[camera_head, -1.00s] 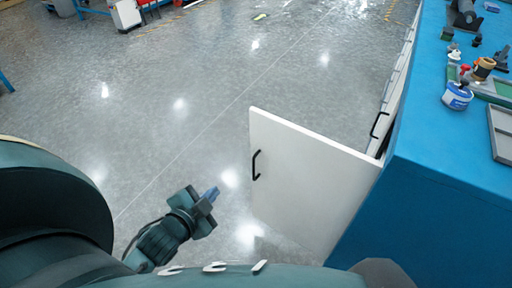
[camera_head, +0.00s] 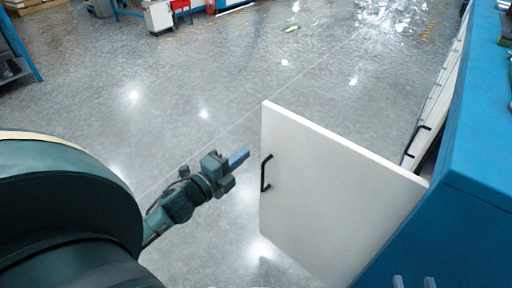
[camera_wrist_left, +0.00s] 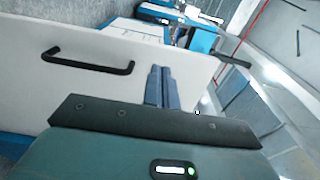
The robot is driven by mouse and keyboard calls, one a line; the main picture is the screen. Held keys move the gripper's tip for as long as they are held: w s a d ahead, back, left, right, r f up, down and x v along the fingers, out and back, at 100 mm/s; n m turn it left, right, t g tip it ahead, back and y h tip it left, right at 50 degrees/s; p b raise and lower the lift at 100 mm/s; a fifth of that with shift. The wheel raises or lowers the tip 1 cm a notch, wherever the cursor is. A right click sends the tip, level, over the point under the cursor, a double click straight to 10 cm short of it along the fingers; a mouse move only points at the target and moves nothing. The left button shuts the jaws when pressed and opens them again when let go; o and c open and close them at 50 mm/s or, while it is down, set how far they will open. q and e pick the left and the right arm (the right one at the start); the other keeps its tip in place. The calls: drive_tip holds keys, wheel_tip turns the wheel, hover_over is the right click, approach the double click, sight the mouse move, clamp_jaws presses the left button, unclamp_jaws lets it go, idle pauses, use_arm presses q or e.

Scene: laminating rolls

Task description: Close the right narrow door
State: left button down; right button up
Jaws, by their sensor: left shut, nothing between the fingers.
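The white narrow door (camera_head: 330,190) stands swung open from the blue cabinet (camera_head: 462,215), with a black bar handle (camera_head: 265,173) near its free edge. My left gripper (camera_head: 238,158) is shut and empty, just left of the door's free edge and handle, apart from it in the head view. In the left wrist view the closed fingers (camera_wrist_left: 160,88) point at the door (camera_wrist_left: 30,80), to the right of its black handle (camera_wrist_left: 88,62). My right gripper is not in view.
Another white door with a black handle (camera_head: 418,140) is on the cabinet's side further back. The grey floor (camera_head: 200,75) left of the door is clear. A blue-framed table and equipment stand far off at the top left.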

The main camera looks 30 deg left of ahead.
sight(264, 139)
use_arm(q)
drive_tip(key=w, duration=0.3)
drive_tip(key=w+d+b, duration=0.1)
drive_tip(key=w, duration=0.1)
drive_tip(key=shift+w, duration=0.35)
drive_tip(key=shift+w+a, duration=0.1)
